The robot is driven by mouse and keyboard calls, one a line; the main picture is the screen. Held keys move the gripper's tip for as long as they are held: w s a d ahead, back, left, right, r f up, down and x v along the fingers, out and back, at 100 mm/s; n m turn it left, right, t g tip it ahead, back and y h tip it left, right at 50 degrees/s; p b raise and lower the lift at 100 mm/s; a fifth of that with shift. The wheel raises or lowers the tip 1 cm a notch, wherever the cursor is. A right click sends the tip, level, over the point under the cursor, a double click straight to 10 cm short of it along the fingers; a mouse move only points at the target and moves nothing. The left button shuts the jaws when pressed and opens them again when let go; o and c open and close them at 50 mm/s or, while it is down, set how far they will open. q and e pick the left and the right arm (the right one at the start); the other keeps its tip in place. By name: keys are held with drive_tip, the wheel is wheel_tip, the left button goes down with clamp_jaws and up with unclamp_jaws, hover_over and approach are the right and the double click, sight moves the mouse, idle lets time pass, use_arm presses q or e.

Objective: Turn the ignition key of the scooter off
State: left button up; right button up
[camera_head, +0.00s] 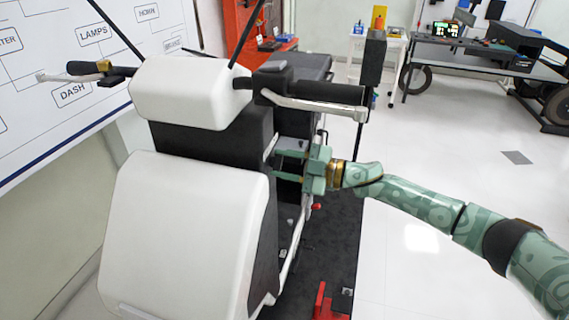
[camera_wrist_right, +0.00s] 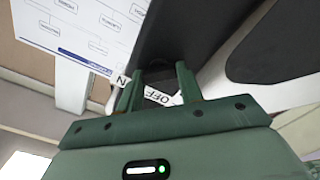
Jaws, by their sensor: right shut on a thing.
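The scooter (camera_head: 190,235) has white panels and dark parts and stands left of centre in the head view. My right gripper (camera_head: 277,163) reaches in from the right, its green fingers against the dark side of the scooter below the handlebar. In the right wrist view my right gripper (camera_wrist_right: 158,78) has its two fingers close around a small dark piece, the ignition key, mostly hidden between them. A white OFF label (camera_wrist_right: 158,97) shows between and beside the fingers. Part of an ON label (camera_wrist_right: 122,82) shows left of the left finger. The key's angle is unclear.
The handlebar (camera_head: 330,95) with its grip and lever juts out above my right gripper. A whiteboard (camera_head: 100,30) stands behind on the left. A red stand part (camera_head: 325,303) is low on the dark mat. The floor at right is open, with a workbench (camera_head: 470,55) farther back.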

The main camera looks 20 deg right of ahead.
drive_tip(key=n, duration=0.4)
drive_tip(key=shift+f+n+b, duration=0.15)
drive_tip(key=shift+n+b, duration=0.15)
drive_tip(key=n+b, duration=0.1)
drive_tip(key=n, duration=0.3)
drive_tip(key=shift+f+n, duration=0.1)
drive_tip(key=shift+n, duration=0.2)
drive_tip(key=o, duration=1)
drive_tip(key=v, duration=1.6)
drive_tip(key=shift+s+d, duration=0.1)
drive_tip(key=shift+s, duration=0.1)
